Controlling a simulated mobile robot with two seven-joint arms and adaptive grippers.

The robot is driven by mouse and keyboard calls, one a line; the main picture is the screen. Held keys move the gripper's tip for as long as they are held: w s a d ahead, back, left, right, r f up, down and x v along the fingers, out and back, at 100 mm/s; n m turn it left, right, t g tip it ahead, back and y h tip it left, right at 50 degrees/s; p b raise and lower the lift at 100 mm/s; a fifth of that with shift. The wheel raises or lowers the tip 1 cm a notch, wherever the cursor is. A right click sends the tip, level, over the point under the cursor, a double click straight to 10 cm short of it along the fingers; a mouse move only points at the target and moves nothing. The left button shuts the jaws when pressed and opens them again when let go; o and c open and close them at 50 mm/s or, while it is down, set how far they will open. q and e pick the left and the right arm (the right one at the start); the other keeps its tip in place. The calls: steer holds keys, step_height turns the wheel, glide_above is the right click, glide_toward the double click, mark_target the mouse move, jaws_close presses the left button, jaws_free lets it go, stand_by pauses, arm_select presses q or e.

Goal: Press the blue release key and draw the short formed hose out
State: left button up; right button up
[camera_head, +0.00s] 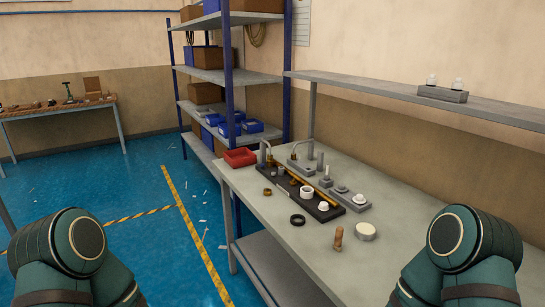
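A dark fixture plate (333,214) with small fittings and a brass-coloured bar (286,173) lies on the grey workbench (300,238). A thin bent grey piece (264,144) rises at its far left end. Another bent piece (296,147) stands on the grey block behind it. I cannot tell whether either is the short formed hose. No blue release key can be made out at this size. Only my teal arm links show at the lower left and lower right. Neither gripper is in view.
A red bin (240,157) stands at the bench's far left corner. A black ring (297,220), a wooden-handled piece (338,238) and a pale round piece (366,231) lie in front of the fixture. A grey shelf (400,90) overhangs the bench's back. The near bench top is clear.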

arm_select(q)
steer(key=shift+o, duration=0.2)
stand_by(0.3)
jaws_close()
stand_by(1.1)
